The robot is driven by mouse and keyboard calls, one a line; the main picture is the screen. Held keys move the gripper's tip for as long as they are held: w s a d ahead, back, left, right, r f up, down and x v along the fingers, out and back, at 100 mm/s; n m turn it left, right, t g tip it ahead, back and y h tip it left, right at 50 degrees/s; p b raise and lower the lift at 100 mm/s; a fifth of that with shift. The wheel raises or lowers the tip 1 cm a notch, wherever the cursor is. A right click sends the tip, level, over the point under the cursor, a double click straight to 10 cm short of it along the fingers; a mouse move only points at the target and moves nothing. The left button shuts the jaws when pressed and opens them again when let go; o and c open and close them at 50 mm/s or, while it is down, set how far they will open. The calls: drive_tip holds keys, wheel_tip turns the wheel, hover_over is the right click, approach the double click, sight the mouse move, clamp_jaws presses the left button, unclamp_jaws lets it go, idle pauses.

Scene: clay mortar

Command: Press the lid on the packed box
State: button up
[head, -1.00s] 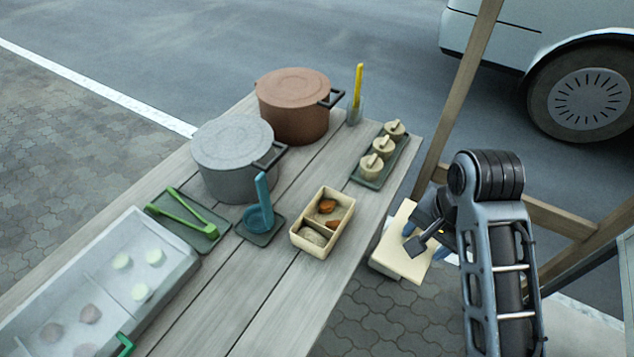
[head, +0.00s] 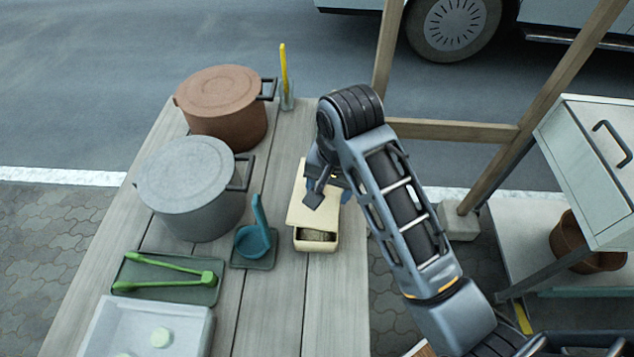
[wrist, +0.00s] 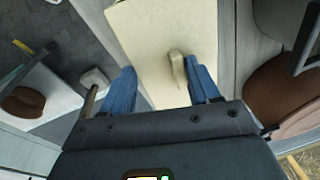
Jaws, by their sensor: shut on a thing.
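The cream lid (head: 302,211) lies over most of the packed box (head: 318,245) on the wooden table. The box's near end is uncovered, and a greyish item shows in it. I cannot tell whether the lid touches the rim. My gripper (head: 323,187) is above the lid, shut on it. In the wrist view the lid (wrist: 160,30) fills the middle, with its small handle (wrist: 178,72) between the blue fingers of my gripper (wrist: 163,82), nearer the right one. My arm hides part of the box's right side.
A grey pot (head: 190,185) and a brown pot (head: 225,105) stand left of the box. A blue ladle (head: 256,238) on a dark tray is close to its left. Green tongs (head: 165,272) lie nearer. A drawer cabinet (head: 590,165) stands at the right.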

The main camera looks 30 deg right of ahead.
sight(330, 199)
drive_tip(key=shift+f, duration=2.6)
drive_tip(key=shift+s+a, duration=0.1)
drive_tip(key=shift+s, duration=0.05)
drive_tip(key=shift+s+f, duration=0.2)
drive_tip(key=shift+f, duration=0.6)
idle(0.4)
drive_tip(key=o, duration=0.9)
drive_tip(key=shift+c, duration=0.2)
drive_tip(key=shift+o, duration=1.1)
drive_tip(key=shift+a, duration=0.1)
drive_tip(key=shift+c, duration=0.3)
drive_tip(key=shift+o, duration=1.2)
